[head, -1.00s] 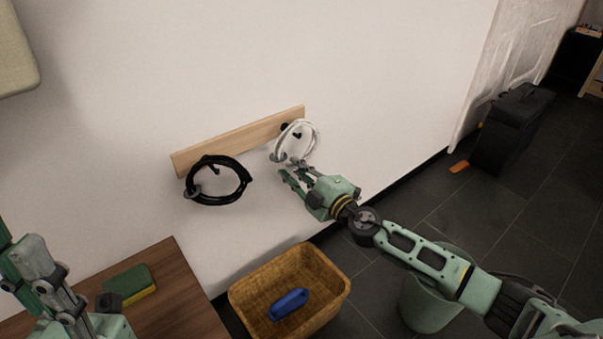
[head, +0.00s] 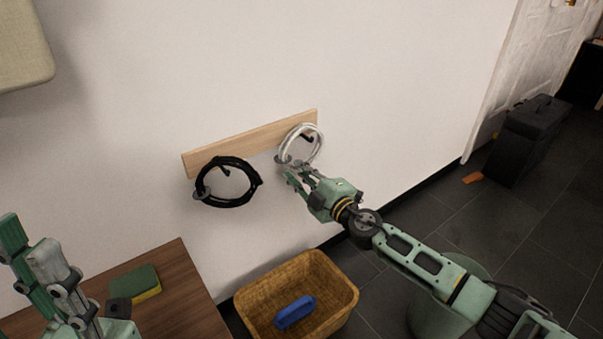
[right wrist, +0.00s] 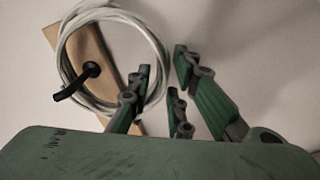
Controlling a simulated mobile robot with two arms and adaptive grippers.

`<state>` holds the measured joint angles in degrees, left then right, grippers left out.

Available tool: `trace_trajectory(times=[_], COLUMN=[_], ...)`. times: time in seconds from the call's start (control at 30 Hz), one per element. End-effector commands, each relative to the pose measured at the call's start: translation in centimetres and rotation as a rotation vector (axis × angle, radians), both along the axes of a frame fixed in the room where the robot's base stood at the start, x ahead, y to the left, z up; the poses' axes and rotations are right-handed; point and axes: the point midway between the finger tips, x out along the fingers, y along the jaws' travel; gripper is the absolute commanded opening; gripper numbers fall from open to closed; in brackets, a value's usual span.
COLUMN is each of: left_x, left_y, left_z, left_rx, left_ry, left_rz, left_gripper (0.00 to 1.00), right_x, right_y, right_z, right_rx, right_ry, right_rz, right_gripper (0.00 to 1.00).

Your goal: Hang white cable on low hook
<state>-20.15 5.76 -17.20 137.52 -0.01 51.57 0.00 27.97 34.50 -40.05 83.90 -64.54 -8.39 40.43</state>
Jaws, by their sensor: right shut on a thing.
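The white cable (head: 283,146) is a coiled loop at the right end of the wooden hook board (head: 240,142). The right black hook (head: 306,138) shows inside the loop; it also shows inside the loop in the right wrist view (right wrist: 76,82). I cannot tell whether the cable rests on this hook. My right gripper (head: 291,172) is shut on the lower part of the white cable (right wrist: 113,11). Its fingers (right wrist: 160,76) are at the loop's side in the right wrist view. My left gripper (head: 30,232) is empty at the lower left, fingers apart.
A black cable (head: 207,200) hangs on the board's left hook (head: 223,171). Below are a wicker basket (head: 345,305) with a blue object (head: 295,312) and a wooden table (head: 180,290) with a sponge (head: 140,282). A black case (head: 525,140) stands by the door.

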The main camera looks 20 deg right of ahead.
Motion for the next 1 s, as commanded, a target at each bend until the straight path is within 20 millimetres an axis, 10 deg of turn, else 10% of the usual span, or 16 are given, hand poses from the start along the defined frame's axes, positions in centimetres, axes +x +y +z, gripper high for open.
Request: trace_trajectory(times=[0.37, 0.4, 0.6, 1.0], left_x=[0.02, 0.02, 0.02, -0.03], left_y=[-0.01, -0.01, -0.01, 0.07], left_z=[0.00, 0.00, 0.00, 0.16], left_rx=[0.000, 0.000, 0.000, -0.002], left_ry=[0.000, 0.000, 0.000, -0.006], left_rz=[0.000, 0.000, 0.000, 0.002], left_gripper=[0.40, 0.40, 0.40, 0.40], right_x=[0.00, 0.00, 0.00, -0.40], right_y=[0.00, 0.00, 0.00, -0.18], right_z=[0.05, 0.05, 0.04, -0.09], right_rx=[0.000, 0.000, 0.000, 0.000], right_ry=[-0.001, -0.001, -0.001, 0.002], right_rz=[0.000, 0.000, 0.000, -0.001], right_gripper=[0.00, 0.21, 0.39, 0.41])
